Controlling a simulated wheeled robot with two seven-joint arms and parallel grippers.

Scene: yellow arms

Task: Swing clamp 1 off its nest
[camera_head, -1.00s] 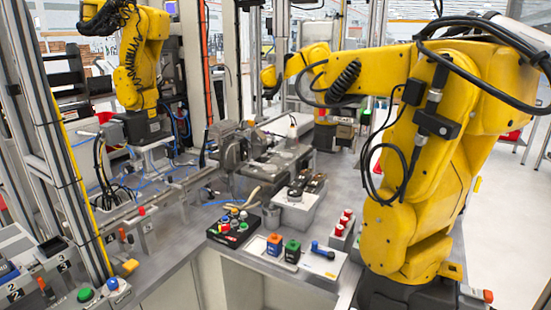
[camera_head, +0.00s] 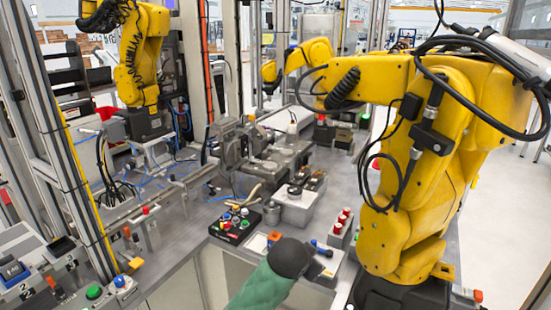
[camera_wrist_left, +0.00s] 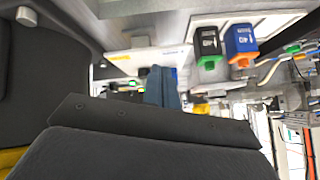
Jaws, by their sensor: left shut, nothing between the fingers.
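In the head view, numbered fixtures stand at the lower left, with the labels 2 (camera_head: 22,290) and 3 (camera_head: 70,265). A blue block (camera_head: 12,270) sits by label 2, and an orange-tipped lever (camera_head: 52,283) stands between the labels. I cannot read a label 1, so I cannot pick out clamp 1. My left arm, green with a dark grey end (camera_head: 290,258), reaches in from the bottom, well right of these fixtures. In the left wrist view, the left gripper (camera_wrist_left: 163,85) has its slate-blue fingers together and empty. My right gripper is not in view.
An orange-and-blue block (camera_wrist_left: 241,45) and a green-and-black block (camera_wrist_left: 208,46) are close to the left gripper. A black button box (camera_head: 234,226) and red-topped pots (camera_head: 341,221) stand behind it. A large yellow arm (camera_head: 410,180) stands at the right.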

